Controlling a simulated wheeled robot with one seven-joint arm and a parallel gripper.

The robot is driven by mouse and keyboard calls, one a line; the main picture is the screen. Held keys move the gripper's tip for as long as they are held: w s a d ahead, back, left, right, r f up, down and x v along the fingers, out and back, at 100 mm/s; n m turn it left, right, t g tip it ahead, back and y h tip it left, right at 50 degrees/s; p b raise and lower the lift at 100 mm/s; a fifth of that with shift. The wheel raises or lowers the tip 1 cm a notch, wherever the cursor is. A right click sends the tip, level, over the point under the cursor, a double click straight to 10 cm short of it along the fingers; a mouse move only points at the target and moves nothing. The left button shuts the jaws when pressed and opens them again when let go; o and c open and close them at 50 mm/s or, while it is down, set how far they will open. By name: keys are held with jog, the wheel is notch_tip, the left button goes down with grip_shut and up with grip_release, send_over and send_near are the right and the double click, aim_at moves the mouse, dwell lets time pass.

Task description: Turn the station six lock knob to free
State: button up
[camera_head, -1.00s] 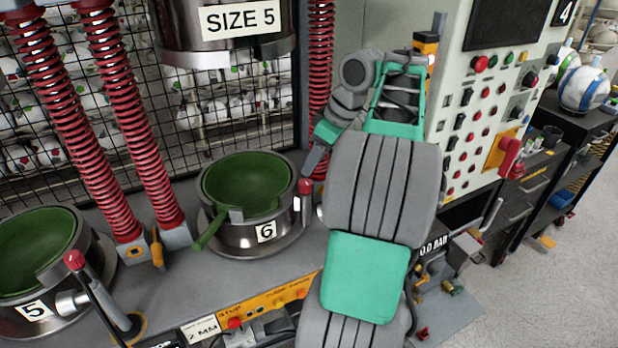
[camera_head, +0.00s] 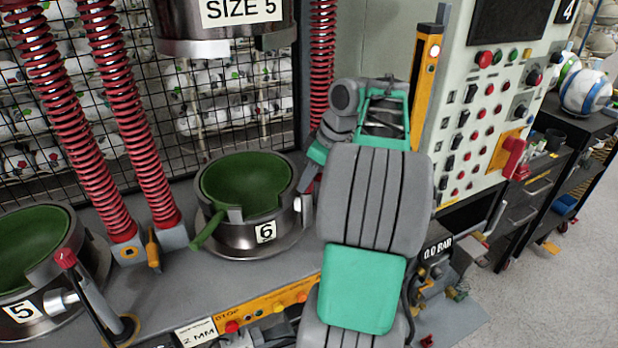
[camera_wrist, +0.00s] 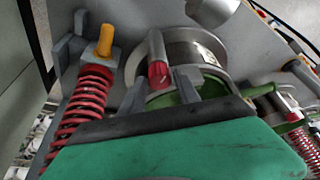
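The station six bowl (camera_head: 246,178) is a green-lined steel cup with a "6" label (camera_head: 265,232). Its chrome ring shows in the wrist view (camera_wrist: 205,45). The lock knob (camera_wrist: 159,74) is red, on a grey rod; in the wrist view it lies between my two grey fingers, and I cannot tell if they touch it. In the head view the red part is hidden behind my gripper (camera_head: 307,180), which reaches down at the right side of the bowl. My gripper, also in the wrist view (camera_wrist: 163,88), looks open around the knob.
Station five's bowl (camera_head: 30,245) and its red-topped lever (camera_head: 66,258) stand at left. Red springs (camera_head: 122,120) rise behind the bench, and the press head (camera_head: 225,35) hangs above the bowl. A control panel (camera_head: 485,105) stands at right.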

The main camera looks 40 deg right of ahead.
grip_shut()
jog(key=shift+r, duration=0.1)
jog(key=shift+r+n+p, duration=0.2)
jog(key=shift+n+p, duration=0.2)
jog(key=shift+p, duration=0.45)
jog(key=shift+r+n+y+p, duration=0.15)
jog(key=shift+n+y+p, duration=0.15)
jog(key=shift+n+p, duration=0.35)
jog(key=n+p, duration=0.2)
jog(key=shift+d+g+y+p, duration=0.15)
jog(key=shift+g+y+p, duration=0.15)
jog(key=shift+g, duration=0.1)
jog(key=shift+w+f+n, duration=0.1)
jog(key=shift+f+n, duration=0.15)
jog(key=shift+f, duration=0.15)
jog(key=shift+o, duration=1.7)
grip_release()
